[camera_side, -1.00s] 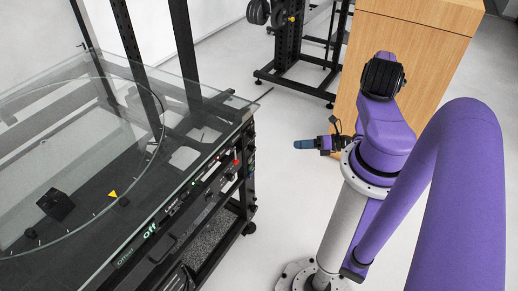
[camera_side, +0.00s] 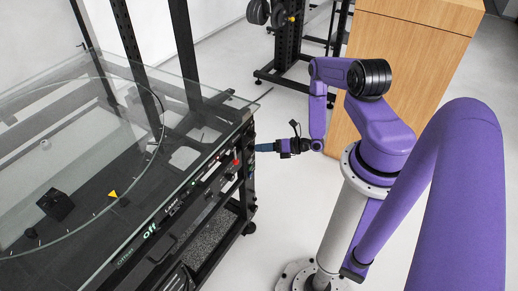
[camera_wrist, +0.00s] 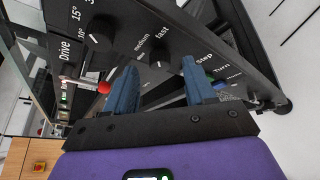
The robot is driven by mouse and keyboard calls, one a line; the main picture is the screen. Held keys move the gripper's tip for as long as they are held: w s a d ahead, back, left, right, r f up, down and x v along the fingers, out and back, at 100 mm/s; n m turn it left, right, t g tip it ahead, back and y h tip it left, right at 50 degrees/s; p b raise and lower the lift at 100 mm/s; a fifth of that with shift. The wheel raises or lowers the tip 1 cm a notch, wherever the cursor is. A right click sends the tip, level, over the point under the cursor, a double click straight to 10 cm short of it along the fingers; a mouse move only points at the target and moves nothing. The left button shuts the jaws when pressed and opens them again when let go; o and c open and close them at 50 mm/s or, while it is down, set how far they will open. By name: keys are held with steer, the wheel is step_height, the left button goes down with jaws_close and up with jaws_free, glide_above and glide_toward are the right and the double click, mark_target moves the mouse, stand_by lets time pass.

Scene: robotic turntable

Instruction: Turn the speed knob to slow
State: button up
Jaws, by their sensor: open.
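The speed knob (camera_wrist: 158,68) is a dark dial on the black control panel, beside the labels "medium" and "fast" in the wrist view. Its lower part is hard to make out, and I cannot read its pointer setting for sure. I see no "slow" label. My gripper (camera_wrist: 160,67) is open, with one blue finger to the left of the knob and one to the right. The fingers are not visibly closed on it. In the side view my gripper (camera_side: 262,147) points left, with its blue fingertips close to the right end of the turntable's panel.
Another black knob (camera_wrist: 100,32), marked with degrees, is up and left of the speed knob. A red ball-ended switch (camera_wrist: 104,87) is beside my left finger. Step and Turn buttons (camera_wrist: 211,79) are by the right finger. The glass-topped turntable (camera_side: 190,95) is left; a wooden cabinet (camera_side: 415,45) stands behind.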

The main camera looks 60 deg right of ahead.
mark_target(252, 149)
steer(key=shift+x, duration=1.15)
jaws_close()
steer(key=n+h, duration=0.3)
steer(key=a+n+h, duration=0.1)
steer(key=n+h, duration=0.2)
steer(key=n, duration=0.1)
steer(key=n+h, duration=0.3)
steer(key=n, duration=0.1)
steer(key=shift+a+r+g, duration=0.1)
steer(key=shift+a+g, duration=0.2)
steer(key=shift+a, duration=0.05)
steer(key=shift+n+h, duration=0.3)
